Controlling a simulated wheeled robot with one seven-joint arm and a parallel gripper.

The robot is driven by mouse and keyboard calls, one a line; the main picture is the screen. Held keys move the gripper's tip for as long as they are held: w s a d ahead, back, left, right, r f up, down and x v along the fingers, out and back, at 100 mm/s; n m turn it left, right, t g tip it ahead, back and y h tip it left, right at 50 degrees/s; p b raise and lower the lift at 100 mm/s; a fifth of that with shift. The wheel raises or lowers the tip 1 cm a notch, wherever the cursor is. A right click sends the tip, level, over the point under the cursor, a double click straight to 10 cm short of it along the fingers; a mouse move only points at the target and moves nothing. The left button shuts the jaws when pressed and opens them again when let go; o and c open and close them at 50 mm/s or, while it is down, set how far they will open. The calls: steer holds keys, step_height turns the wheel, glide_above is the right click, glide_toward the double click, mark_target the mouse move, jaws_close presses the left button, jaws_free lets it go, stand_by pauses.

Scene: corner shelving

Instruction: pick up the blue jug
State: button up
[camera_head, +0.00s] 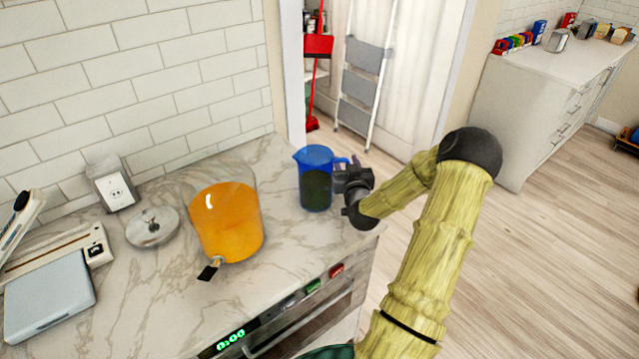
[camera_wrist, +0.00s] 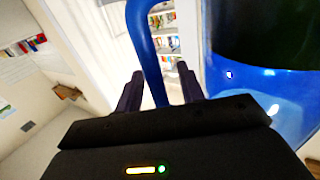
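The blue jug (camera_head: 314,182) stands upright near the right end of the marble counter, with something dark inside it. Its handle faces right, toward my gripper (camera_head: 346,176). In the wrist view the jug's body (camera_wrist: 285,100) fills the right side, and its blue handle (camera_wrist: 147,50) runs down between the two fingers of my gripper (camera_wrist: 160,88). The fingers are apart, with gaps beside the handle, so my gripper is open around it. The fingertips are partly hidden in the head view.
A clear container with orange contents (camera_head: 228,225) stands left of the jug on the counter (camera_head: 150,290). Open floor (camera_head: 540,250) lies to the right.

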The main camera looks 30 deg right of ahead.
jaws_close()
stand_by(1.2)
steer(key=shift+s+d, duration=0.1)
steer(key=shift+r, duration=0.15)
